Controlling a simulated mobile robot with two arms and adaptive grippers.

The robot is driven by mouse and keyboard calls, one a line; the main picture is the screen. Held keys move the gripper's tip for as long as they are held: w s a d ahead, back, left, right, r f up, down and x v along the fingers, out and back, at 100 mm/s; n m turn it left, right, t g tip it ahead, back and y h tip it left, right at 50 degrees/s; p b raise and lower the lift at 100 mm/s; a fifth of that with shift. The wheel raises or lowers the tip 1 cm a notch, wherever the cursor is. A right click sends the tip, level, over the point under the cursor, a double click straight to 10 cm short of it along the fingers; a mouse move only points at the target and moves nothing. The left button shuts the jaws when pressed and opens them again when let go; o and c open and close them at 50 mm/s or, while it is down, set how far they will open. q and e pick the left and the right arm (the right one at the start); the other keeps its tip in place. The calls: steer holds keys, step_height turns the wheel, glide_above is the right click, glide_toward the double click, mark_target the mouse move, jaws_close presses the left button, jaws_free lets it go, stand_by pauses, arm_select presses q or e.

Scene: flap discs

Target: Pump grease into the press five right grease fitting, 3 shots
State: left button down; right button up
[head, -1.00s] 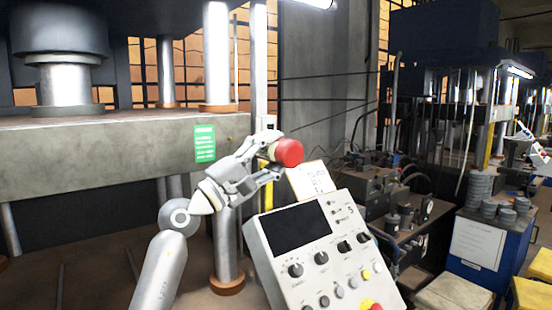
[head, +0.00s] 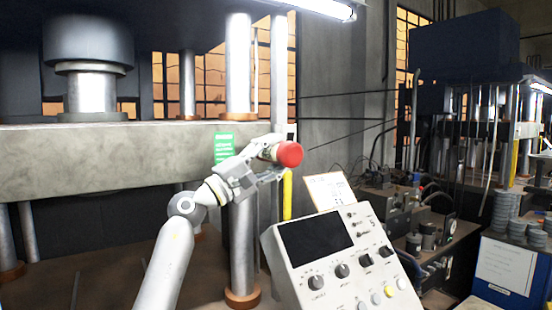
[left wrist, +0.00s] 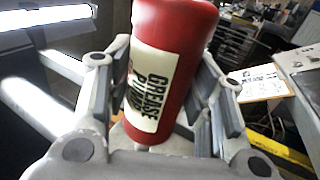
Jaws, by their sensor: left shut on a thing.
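My left gripper (head: 268,162) is shut around a red grease pump (head: 290,154), held in the air in front of a press column. In the left wrist view the pump (left wrist: 172,60) sits between the two fingers, and its white label reads "GREASE PUMP". A large press stands at the left, with a grey crosshead (head: 100,165) and a green sign (head: 224,148) near the crosshead's right end. I cannot make out a grease fitting or the press number. My right gripper does not show clearly in any view.
A control panel (head: 318,237) with knobs and a paper sheet behind it stands right of the gripper, close below the pump. A bench with machine parts (head: 395,205) and a blue cabinet (head: 505,268) with stacked discs (head: 505,215) are farther right.

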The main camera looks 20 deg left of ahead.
arm_select(q)
steer(key=shift+a+b, duration=0.35)
steer(key=shift+b, duration=0.15)
stand_by(0.3)
stand_by(0.4)
